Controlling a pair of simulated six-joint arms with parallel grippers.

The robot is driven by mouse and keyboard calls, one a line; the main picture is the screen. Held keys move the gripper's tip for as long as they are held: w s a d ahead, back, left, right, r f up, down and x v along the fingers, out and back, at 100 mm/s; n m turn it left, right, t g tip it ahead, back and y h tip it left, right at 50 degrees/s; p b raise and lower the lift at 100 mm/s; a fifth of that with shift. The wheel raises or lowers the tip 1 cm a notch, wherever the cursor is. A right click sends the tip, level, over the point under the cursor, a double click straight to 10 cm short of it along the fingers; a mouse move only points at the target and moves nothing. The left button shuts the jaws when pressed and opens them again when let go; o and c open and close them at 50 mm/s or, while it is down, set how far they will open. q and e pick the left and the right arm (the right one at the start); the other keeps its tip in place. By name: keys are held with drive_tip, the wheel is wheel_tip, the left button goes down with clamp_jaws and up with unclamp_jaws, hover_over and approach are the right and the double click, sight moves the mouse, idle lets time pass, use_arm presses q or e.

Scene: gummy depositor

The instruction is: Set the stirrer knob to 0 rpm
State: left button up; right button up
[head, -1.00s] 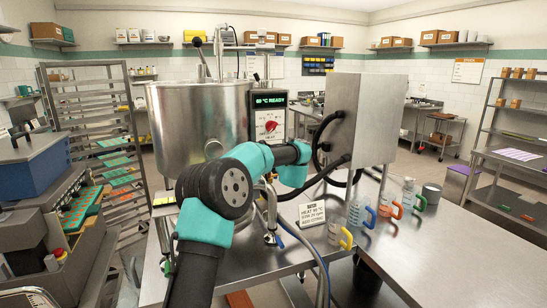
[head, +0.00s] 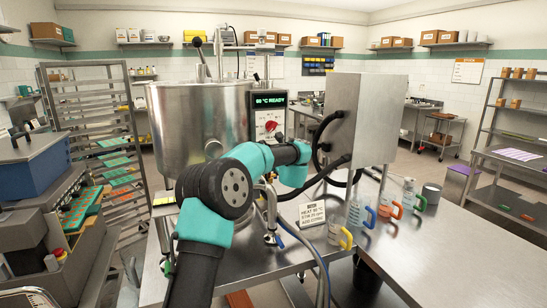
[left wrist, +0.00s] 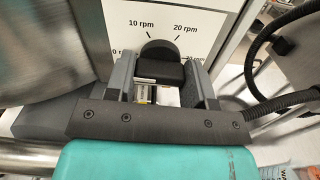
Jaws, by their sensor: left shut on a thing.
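The black stirrer knob (left wrist: 160,70) sits on a white dial plate (left wrist: 198,22) in the left wrist view. Marks for 10 rpm and 20 rpm show above the knob, and a partly cut-off label ending in rpm shows at its left. My left gripper (left wrist: 161,78) is shut on the knob, one finger on each side. I cannot make out a pointer line on it. In the head view, my left arm hides the stirrer knob and the gripper. My right gripper is not in view.
The control panel's display (head: 270,100) reads 60 °C READY, with a red knob (head: 270,126) below. A steel kettle (head: 197,120) stands left of it. A steel box (head: 360,115) with black hoses stands right. Several jugs, one blue-handled (head: 362,215), stand on the steel table (head: 430,255).

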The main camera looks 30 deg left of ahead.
use_arm(q)
drive_tip(key=shift+n, duration=0.6)
drive_tip(key=o, duration=0.9)
drive_tip(key=v, duration=1.7)
drive_tip(key=shift+s+d, duration=0.1)
drive_tip(key=shift+s, duration=0.15)
